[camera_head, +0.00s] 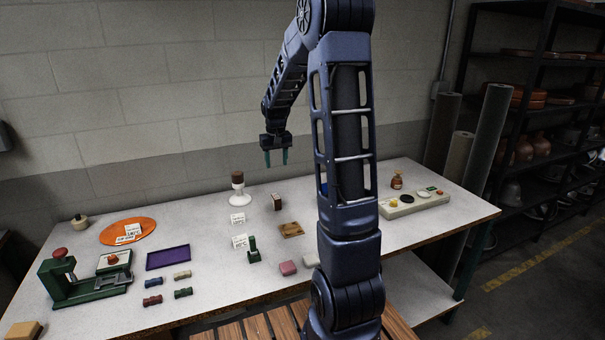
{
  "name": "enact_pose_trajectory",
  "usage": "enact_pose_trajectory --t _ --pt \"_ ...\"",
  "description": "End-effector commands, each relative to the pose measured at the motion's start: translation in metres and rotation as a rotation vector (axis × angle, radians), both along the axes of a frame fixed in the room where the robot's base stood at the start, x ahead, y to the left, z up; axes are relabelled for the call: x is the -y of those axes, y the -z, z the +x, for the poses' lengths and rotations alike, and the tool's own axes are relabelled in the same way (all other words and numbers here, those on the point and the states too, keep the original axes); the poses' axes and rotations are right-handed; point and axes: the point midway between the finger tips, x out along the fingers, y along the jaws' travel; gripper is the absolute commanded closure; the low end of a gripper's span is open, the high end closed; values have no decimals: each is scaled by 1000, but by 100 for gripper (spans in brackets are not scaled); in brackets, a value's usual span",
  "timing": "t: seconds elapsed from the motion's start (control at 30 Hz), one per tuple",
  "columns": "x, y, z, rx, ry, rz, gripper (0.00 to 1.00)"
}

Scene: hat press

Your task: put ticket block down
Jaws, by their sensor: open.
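My gripper (276,158) hangs above the back of the table, with its teal fingers pointing down, apart and empty. White printed ticket-like pieces lie on the table: one (237,218) in front of the white stand, one (240,242) behind the green stamp-like tool, and one (131,232) on the orange disc. I cannot tell which of them is the ticket block. A small dark brown block (276,202) stands below my gripper, clear of the fingers.
The pale table (330,190) holds a green press (75,285) and orange disc (115,233) at left. A purple tray (168,257), several small coloured blocks, a white stand (237,192) and a control panel (413,203) also stand there. My arm hides part of the table.

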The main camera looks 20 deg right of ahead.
Motion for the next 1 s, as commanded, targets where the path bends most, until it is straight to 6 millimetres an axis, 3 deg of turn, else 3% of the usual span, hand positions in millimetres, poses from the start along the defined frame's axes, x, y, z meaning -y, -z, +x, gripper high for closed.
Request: enact_pose_trajectory --t 0.03,0.2,0.5,0.73,1.0 --pt "-2 -15 -14 17 0 -2 50" --pt "-8 -49 -57 56 1 -4 50" --pt "-17 -93 -137 126 0 -6 50" --pt "-22 -112 -200 182 0 -3 50" --pt "-27 -119 -272 246 -1 2 50"
